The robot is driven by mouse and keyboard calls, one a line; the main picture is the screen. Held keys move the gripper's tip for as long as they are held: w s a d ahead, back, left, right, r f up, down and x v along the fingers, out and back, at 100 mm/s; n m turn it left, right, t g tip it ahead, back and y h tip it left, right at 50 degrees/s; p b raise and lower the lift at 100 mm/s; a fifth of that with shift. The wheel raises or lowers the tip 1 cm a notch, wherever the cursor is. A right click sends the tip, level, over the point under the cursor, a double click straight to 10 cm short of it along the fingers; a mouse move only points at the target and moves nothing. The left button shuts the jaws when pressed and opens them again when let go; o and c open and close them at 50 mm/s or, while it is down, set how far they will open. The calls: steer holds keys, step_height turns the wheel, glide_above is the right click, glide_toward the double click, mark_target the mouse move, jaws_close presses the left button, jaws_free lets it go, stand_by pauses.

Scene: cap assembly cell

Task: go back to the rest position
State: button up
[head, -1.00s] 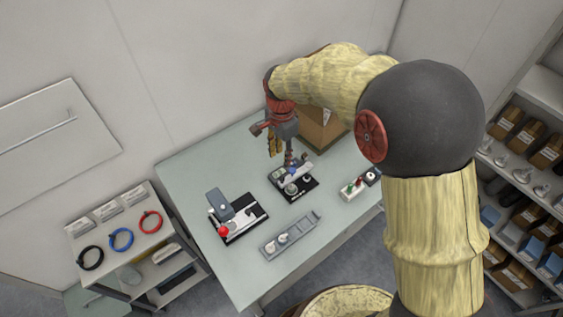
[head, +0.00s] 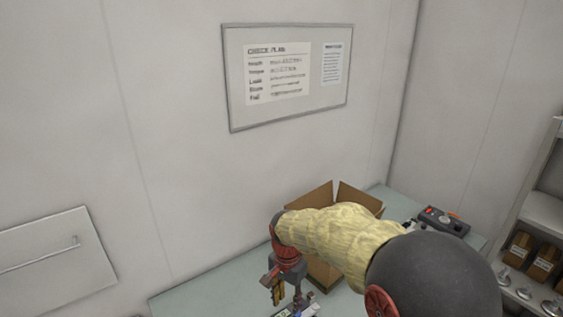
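My gripper (head: 287,295) points down over the pale green table (head: 205,295), in front of the open cardboard box. Its fingertips are near the bottom edge of the view, and the picture is too small to show how far apart they are or whether anything is between them. A small part of a fixture (head: 308,308) shows just below it, cut off by the frame edge. Most of the table top is out of view.
An open cardboard box (head: 322,272) stands behind my gripper. A dark control box (head: 444,221) with an orange-red button sits at the table's far right. Shelves (head: 540,215) stand at the right. A check-plan board (head: 288,75) hangs on the back wall.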

steer(key=s+d+r+n+t+b, duration=0.3)
steer(key=s+d, duration=0.5)
steer(key=s, duration=0.4)
steer(key=s+d+r+n+t+b, duration=0.2)
steer(key=s+d+r+n+b, duration=0.2)
steer(key=s+d+b, duration=0.3)
steer(key=s+d+r, duration=0.1)
steer(key=s+d, duration=0.1)
steer(key=s, duration=0.2)
steer(key=shift+s+d+t+b, duration=0.2)
steer(key=shift+s+t+b, duration=0.15)
steer(key=shift+t+b, duration=0.05)
steer(key=shift+c, duration=0.3)
stand_by(0.4)
